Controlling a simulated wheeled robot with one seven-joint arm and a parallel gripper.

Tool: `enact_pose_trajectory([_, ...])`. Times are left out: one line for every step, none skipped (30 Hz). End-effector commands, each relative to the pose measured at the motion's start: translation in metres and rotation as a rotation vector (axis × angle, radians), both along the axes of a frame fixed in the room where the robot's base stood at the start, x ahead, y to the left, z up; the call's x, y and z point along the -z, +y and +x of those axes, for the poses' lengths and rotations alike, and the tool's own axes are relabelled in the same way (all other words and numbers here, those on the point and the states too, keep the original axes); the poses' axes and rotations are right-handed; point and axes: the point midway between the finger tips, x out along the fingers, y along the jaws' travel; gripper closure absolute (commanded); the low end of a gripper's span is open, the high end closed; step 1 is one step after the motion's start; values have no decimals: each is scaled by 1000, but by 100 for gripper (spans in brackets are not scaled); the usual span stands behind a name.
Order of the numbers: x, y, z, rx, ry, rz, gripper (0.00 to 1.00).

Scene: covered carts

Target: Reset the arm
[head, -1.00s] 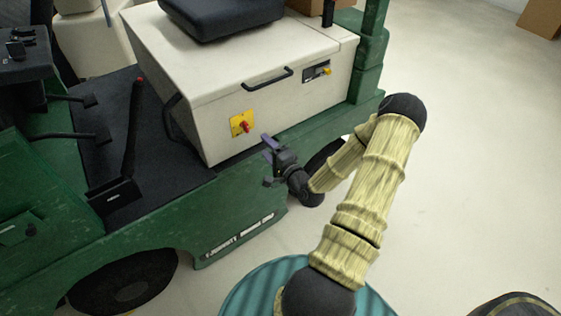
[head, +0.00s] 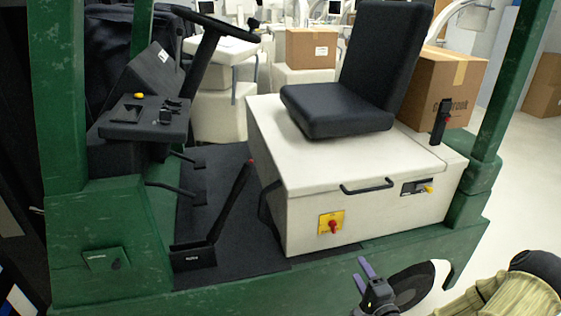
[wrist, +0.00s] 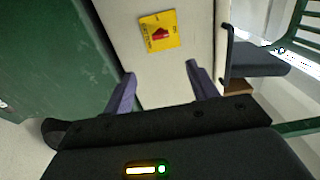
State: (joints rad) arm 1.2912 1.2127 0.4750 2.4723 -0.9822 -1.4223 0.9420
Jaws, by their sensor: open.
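My gripper (head: 364,275) is at the lower right of the head view, in front of the green cart's side. In the wrist view my gripper (wrist: 160,88) shows two purple fingers spread apart with nothing between them. Beyond the fingers is the cream seat box (head: 369,207) with a red switch on a yellow plate (head: 331,222). The switch plate also shows in the wrist view (wrist: 158,31), apart from the fingers. Most of my arm is cut off by the head view's lower right edge.
The green cart (head: 100,222) has a black seat (head: 358,75), a steering wheel (head: 214,27), a black lever (head: 232,198) and a green post (head: 513,75). Cardboard boxes (head: 446,84) stand behind. Light floor (head: 525,205) is clear at the right.

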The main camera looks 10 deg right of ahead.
Motion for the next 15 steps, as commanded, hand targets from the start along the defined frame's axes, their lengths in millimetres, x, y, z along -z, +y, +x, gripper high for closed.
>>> enact_pose_trajectory([0,2,1,-7,8,-10,42])
enact_pose_trajectory([1,3,2,-16,18,-22,42])
enact_pose_trajectory([3,7,4,-32,38,-42,42])
enact_pose_trajectory([4,10,6,-46,59,-64,42])
enact_pose_trajectory([6,14,8,-67,84,-93,42])
enact_pose_trajectory([10,20,11,-96,125,-138,42])
enact_pose_trajectory([13,25,13,-122,158,-177,42])
enact_pose_trajectory([16,30,15,-150,195,-222,42])
enact_pose_trajectory([20,37,16,-190,249,-284,42])
enact_pose_trajectory([22,42,18,-221,288,-335,42])
enact_pose_trajectory([25,47,19,-250,328,-384,42])
enact_pose_trajectory([28,52,19,-288,379,-450,42])
enact_pose_trajectory([29,56,19,-316,416,-499,42])
enact_pose_trajectory([30,59,18,-342,453,-547,42])
enact_pose_trajectory([30,64,17,-377,497,-609,42])
